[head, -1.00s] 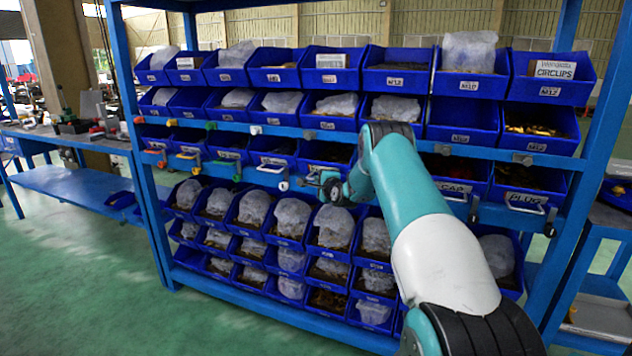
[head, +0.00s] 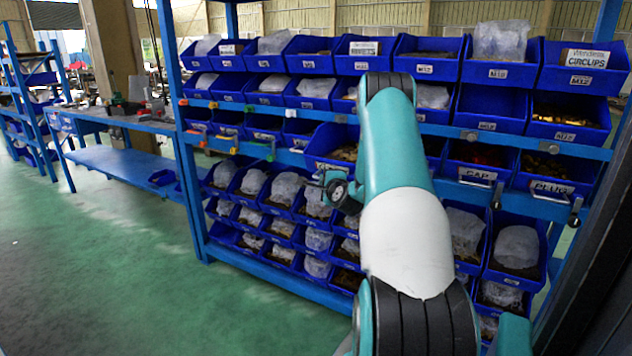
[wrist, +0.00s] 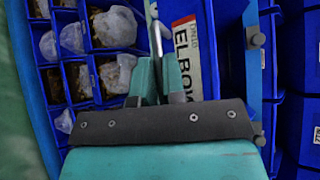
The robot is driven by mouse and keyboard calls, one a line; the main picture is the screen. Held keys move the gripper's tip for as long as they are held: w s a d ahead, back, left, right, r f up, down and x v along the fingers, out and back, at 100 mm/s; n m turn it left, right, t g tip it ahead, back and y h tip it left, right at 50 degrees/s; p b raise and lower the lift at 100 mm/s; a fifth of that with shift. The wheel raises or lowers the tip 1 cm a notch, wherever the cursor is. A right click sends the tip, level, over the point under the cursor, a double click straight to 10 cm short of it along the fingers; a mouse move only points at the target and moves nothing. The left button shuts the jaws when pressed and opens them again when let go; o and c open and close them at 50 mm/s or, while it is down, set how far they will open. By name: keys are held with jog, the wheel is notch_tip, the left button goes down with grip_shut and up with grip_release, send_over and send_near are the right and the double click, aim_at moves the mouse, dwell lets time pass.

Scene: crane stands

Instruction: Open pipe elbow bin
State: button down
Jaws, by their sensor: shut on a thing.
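The pipe elbow bin (head: 320,148) is a blue bin in the rack's middle row in the head view. It sticks out in front of its neighbours, and brown parts show inside. In the wrist view its white label (wrist: 187,58) reads "ELBOW", turned sideways. A pale metal handle (wrist: 156,38) runs along its front. My gripper (wrist: 158,75) is shut on this handle, with the teal fingers on either side of it. In the head view my gripper (head: 320,182) is small and dark at the bin's front, and my arm hides part of the rack behind.
The blue rack (head: 188,150) holds several rows of open bins, some with plastic bags. The "CAP" bin (head: 470,176) and "PLUG" bin (head: 550,190) stand to the right in the same row. A workbench (head: 120,160) is at left. Green floor (head: 120,270) is clear at front left.

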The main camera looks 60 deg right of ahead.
jog(key=shift+a, duration=0.2)
jog(key=c, duration=1.2)
grip_release()
jog(key=shift+s, duration=0.1)
jog(key=b+v, duration=0.8)
jog(key=v, duration=0.9)
jog(key=shift+b, duration=0.3)
jog(key=shift+a, duration=0.1)
